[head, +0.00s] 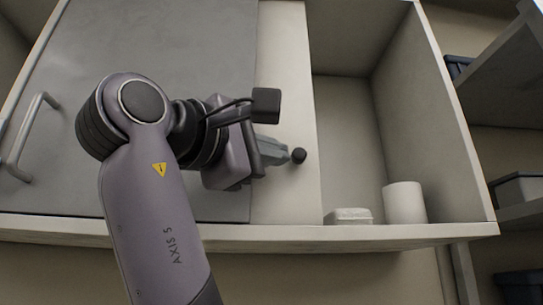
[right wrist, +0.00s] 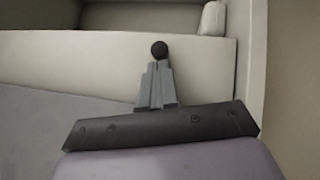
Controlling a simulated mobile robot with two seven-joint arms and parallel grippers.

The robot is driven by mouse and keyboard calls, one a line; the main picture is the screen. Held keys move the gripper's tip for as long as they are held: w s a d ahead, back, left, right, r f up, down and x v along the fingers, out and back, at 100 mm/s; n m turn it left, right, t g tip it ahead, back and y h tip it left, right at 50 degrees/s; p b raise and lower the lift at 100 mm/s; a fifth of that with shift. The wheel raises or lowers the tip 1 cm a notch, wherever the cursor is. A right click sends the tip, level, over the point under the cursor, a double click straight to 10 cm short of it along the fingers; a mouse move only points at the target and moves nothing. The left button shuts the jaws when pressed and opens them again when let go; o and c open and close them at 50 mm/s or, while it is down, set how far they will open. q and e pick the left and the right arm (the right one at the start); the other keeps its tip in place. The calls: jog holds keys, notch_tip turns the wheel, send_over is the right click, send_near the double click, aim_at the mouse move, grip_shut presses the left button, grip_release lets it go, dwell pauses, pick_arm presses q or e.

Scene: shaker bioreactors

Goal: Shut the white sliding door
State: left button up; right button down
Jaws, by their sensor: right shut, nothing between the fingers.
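The white sliding door (head: 286,60) shows as an upright pale panel in the middle of the cabinet in the head view. A round black knob (head: 299,155) sits near its right edge. To the right of the door the compartment is open. My right gripper (head: 287,153) is shut and empty, its fingertips just left of the knob. In the right wrist view the closed fingertips (right wrist: 158,64) point at the knob (right wrist: 159,49) in front of the white door (right wrist: 85,62); I cannot tell whether they touch it. My left gripper is out of view.
A grey door (head: 190,45) with a bar handle (head: 27,137) covers the cabinet's left part. A white cup (head: 404,203) and a small white box (head: 349,216) stand in the open compartment. Shelves with bins (head: 519,188) are at the far right.

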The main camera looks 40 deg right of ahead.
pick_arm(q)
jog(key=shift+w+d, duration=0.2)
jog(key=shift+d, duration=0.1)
pick_arm(e)
jog(key=shift+d, duration=0.1)
